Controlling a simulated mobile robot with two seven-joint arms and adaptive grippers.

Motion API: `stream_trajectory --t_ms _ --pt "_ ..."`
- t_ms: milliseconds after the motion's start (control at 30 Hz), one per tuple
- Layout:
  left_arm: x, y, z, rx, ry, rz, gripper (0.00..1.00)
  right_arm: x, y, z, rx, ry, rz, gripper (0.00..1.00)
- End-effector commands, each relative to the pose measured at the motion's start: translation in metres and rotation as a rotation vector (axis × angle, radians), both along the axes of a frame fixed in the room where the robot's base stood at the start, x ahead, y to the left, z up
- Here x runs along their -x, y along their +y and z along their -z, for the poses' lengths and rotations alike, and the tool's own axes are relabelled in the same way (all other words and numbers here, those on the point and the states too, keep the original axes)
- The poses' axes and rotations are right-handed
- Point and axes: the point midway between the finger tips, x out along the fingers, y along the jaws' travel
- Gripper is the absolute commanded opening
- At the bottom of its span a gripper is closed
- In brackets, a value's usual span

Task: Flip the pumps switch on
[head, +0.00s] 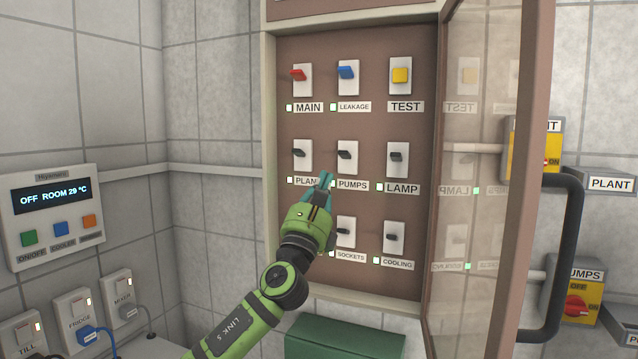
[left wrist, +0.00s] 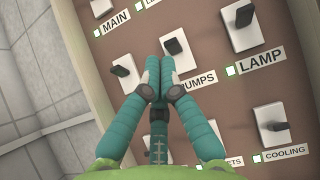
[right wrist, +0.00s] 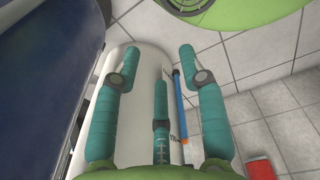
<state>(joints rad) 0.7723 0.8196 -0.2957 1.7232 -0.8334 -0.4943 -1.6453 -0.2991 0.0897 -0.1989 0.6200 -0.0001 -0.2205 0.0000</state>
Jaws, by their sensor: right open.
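The pumps switch (head: 346,156) is a dark lever on a white plate in the middle row of the brown panel (head: 372,127), above the PUMPS label (head: 352,185). In the left wrist view its dark lever (left wrist: 175,46) shows just beyond my fingertips. My left gripper (head: 325,181) has its teal fingers together and holds nothing visible. Its tips are just below and left of the lever in the head view; whether they touch the panel I cannot tell. In the left wrist view the fingers (left wrist: 158,66) hide part of the PUMPS label. My right gripper (right wrist: 160,52) is open and empty, away from the panel.
A glass door (head: 483,120) stands open at the panel's right. PLANT (head: 302,155) and LAMP (head: 397,156) switches flank the pumps switch. A yellow box with a red knob (head: 576,306), labelled PUMPS, is at far right. A green box (head: 345,338) sits below the panel.

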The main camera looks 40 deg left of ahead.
Motion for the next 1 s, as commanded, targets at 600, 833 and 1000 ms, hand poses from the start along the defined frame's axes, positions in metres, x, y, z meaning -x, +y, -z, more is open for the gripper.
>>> stream_trajectory --t_ms 600,833,1000 --pt "0.027 -0.008 -0.004 0.001 0.002 0.001 0.00 0.000 0.010 0.004 -0.013 -0.001 0.003 0.42" --pt "0.027 -0.008 -0.005 0.001 0.002 0.003 0.00 0.000 0.007 0.004 -0.010 -0.001 0.001 0.42" --pt "0.015 -0.003 0.018 0.054 0.040 0.028 0.00 0.000 0.007 0.004 -0.008 0.000 0.001 0.42"
